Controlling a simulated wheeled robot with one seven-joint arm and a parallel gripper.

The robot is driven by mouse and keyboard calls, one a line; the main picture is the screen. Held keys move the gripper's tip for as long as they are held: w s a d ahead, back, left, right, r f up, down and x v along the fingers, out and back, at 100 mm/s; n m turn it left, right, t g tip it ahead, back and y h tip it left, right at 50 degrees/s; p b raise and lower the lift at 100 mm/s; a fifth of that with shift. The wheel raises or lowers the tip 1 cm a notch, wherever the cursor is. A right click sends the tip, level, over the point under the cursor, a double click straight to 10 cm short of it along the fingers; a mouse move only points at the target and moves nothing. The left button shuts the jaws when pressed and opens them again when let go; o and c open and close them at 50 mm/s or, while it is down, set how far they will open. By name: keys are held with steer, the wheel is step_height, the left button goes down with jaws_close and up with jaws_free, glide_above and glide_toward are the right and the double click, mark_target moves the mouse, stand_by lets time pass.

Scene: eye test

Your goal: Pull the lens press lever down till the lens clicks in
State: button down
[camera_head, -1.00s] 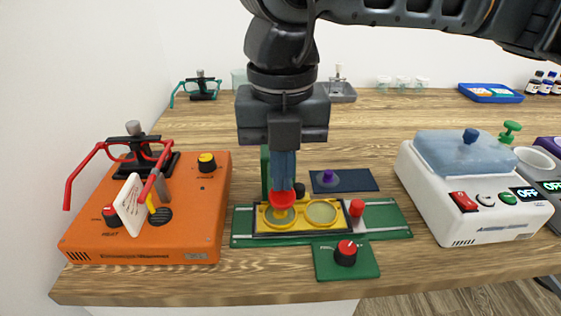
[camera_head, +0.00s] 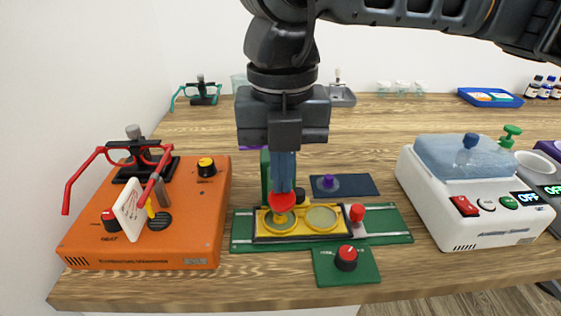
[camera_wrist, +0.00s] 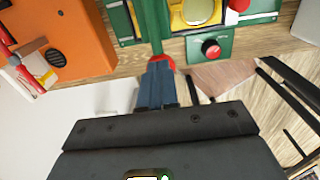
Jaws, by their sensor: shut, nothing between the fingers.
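The lens press is a green base (camera_head: 390,238) with a green upright post (camera_head: 265,175) at its back. A black-edged yellow frame tray (camera_head: 300,232) on it holds two round pale lens places. The lever's red knob (camera_head: 282,202) is above the left round; in the wrist view the red knob (camera_wrist: 164,63) sits at the end of the green lever arm (camera_wrist: 153,22). My gripper (camera_head: 283,188) is shut with blue fingers pointing down at the knob. The fingers appear to be touching the knob's top or very close to it. The fingers hide most of the lever in the head view.
A red side knob (camera_head: 357,212) and a green dial plate (camera_head: 328,274) adjoin the press. An orange warmer (camera_head: 190,240) with red glasses stands left, a white bath (camera_head: 425,215) right. A dark pad (camera_head: 358,186) with a purple handle lies behind.

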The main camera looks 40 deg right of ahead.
step_height(320, 180, up, 7)
steer(key=p, duration=0.2)
steer(key=shift+r+p, duration=0.2)
steer(key=shift+p, duration=0.2)
stand_by(0.6)
stand_by(0.5)
